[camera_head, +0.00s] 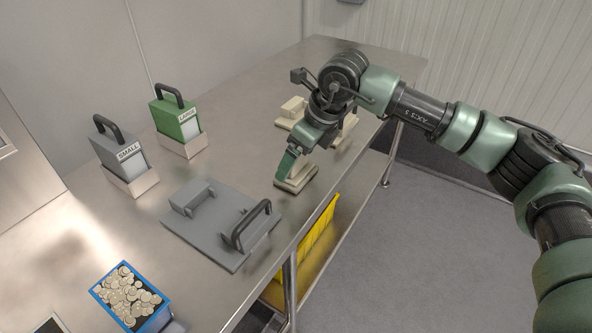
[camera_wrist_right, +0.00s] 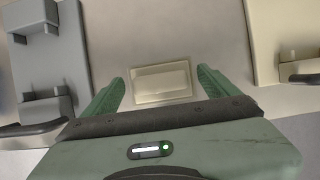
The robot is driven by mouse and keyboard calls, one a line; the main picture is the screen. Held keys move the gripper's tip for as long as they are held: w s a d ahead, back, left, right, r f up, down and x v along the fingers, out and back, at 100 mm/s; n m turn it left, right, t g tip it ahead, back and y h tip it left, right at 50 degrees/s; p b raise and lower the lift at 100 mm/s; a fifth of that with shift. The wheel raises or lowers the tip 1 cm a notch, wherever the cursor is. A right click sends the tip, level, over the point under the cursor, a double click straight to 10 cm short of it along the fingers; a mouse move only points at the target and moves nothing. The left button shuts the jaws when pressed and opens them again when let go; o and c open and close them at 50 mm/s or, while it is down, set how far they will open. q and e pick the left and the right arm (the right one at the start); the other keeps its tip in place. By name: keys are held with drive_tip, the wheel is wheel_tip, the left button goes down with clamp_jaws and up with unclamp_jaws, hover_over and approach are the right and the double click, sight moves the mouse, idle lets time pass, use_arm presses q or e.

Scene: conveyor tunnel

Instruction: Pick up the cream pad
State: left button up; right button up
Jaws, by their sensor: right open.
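The cream pad (camera_head: 297,183) is a small, flat, pale rectangular block on the steel table, near its front edge. It also shows in the right wrist view (camera_wrist_right: 160,84), with a raised rim and a paler recessed face. My right gripper (camera_head: 287,163) is above the pad and hides part of it in the head view. In the wrist view its green fingers are spread wide, one to each side of the pad, with nothing between them in grip. Whether the fingertips are down at the pad's height I cannot tell. My left gripper is not in view.
A grey plate with a black handle (camera_head: 220,226) lies left of the pad. A cream fixture (camera_head: 292,107) stands behind my right gripper. Green (camera_head: 176,120) and grey (camera_head: 112,150) handled blocks stand in holders farther left. A blue bin of discs (camera_head: 130,297) is at front left.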

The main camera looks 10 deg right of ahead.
drive_tip(key=shift+w+a+f, duration=0.1)
drive_tip(key=shift+a+f, duration=0.05)
drive_tip(key=shift+f, duration=0.35)
drive_tip(key=c, duration=1.2)
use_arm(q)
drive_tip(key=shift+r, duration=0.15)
use_arm(e)
drive_tip(key=shift+o, duration=0.2)
drive_tip(key=shift+r, duration=0.1)
